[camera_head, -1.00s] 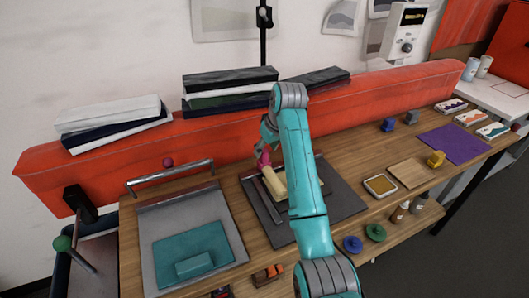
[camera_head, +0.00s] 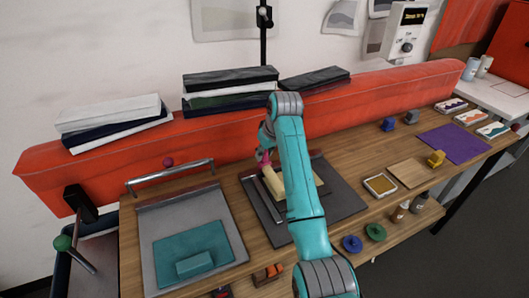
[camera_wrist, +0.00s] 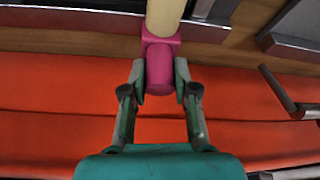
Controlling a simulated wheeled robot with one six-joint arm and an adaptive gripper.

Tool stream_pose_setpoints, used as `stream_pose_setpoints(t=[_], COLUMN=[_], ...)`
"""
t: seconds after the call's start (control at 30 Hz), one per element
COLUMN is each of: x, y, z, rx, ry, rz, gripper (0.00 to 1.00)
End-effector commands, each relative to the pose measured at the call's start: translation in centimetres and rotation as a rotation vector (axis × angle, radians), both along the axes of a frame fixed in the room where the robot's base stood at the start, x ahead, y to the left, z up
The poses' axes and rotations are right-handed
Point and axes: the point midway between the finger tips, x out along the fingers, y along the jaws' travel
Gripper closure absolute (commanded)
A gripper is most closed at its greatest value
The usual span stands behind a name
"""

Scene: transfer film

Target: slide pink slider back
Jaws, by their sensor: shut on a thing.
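The pink slider (camera_wrist: 160,68) is a block with a rounded end, in the upper middle of the wrist view. A cream bar (camera_wrist: 165,16) runs from its far side toward the top edge. My gripper (camera_wrist: 160,80) is shut on the pink slider, one finger on each side. In the head view a small bit of the pink slider (camera_head: 264,156) shows at the back end of the cream bar (camera_head: 273,186), over a dark grey board (camera_head: 345,200). My arm hides part of the board and most of my gripper (camera_head: 265,148).
A long red-orange padded bar (camera_head: 225,146) runs along the bench's back, close behind my gripper. Books (camera_head: 230,90) lie on top of it. A grey metal tray with a teal plate (camera_head: 190,250) is at left. A wooden block (camera_head: 407,173) and ink pad (camera_head: 380,186) are at right.

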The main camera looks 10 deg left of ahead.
Motion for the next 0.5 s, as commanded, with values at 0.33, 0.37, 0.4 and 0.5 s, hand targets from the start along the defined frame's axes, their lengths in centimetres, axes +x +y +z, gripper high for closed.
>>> stream_pose_setpoints(t=[0.33,0.37,0.4,0.5], x=[2.0,2.4,3.0,4.6], y=[-3.0,-3.7,-4.6,-6.9], z=[0.0,0.0,0.0,0.0], rx=[-0.001,-0.001,-0.001,0.000], ry=[0.000,0.000,0.001,0.002], rz=[-0.004,-0.004,-0.005,-0.006], gripper=[1.00,1.00,1.00,1.00])
